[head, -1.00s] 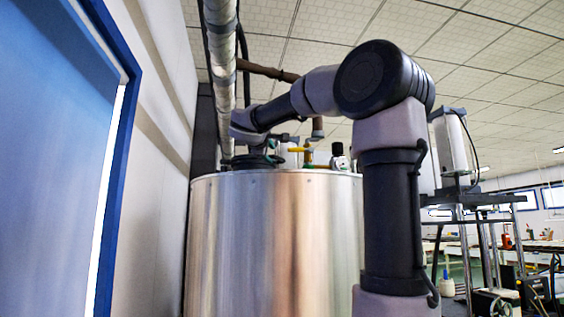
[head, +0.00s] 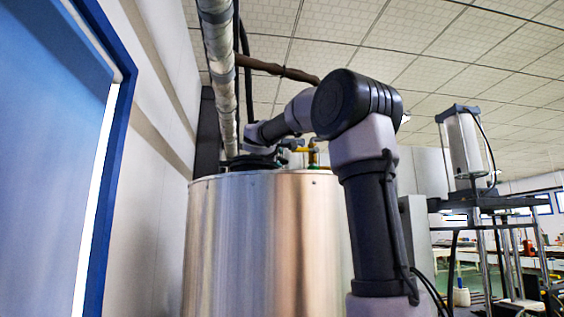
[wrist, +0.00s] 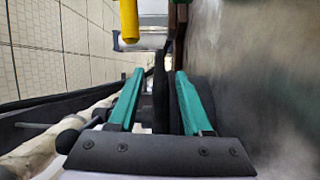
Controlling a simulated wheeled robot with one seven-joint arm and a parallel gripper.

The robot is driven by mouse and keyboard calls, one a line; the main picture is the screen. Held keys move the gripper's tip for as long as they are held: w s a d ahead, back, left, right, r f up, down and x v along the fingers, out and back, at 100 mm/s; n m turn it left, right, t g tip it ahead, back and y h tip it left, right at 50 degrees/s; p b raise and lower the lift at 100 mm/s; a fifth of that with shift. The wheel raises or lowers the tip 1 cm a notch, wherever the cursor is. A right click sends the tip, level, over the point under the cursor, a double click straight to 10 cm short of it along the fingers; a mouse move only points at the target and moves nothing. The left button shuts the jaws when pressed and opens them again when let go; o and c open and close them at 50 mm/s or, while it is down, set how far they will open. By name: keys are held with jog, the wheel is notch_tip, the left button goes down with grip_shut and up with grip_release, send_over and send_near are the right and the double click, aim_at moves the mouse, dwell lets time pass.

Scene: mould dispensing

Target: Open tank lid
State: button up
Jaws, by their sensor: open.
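The tall silver metal tank (head: 265,235) stands in the middle of the head view. A black lid or hatch part (head: 250,162) sits low on its top, partly hidden by my arm. In the wrist view my gripper (wrist: 160,73) has two teal fingers, apart. A thin dark upright part (wrist: 160,85) shows between the fingers. It may be the lid's edge or handle, and I cannot tell whether the fingers touch it. A grey metal surface (wrist: 265,70), likely the tank top, fills the right of the wrist view.
A yellow valve handle (wrist: 129,20) is just beyond the fingertips. A wrapped vertical pipe (head: 219,75) stands left of the lid part. A blue door (head: 50,150) and a wall are on the left. A machine frame (head: 480,205) stands at the right.

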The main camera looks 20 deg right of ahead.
aim_at(282, 160)
jog(key=shift+x, duration=2.15)
grip_shut()
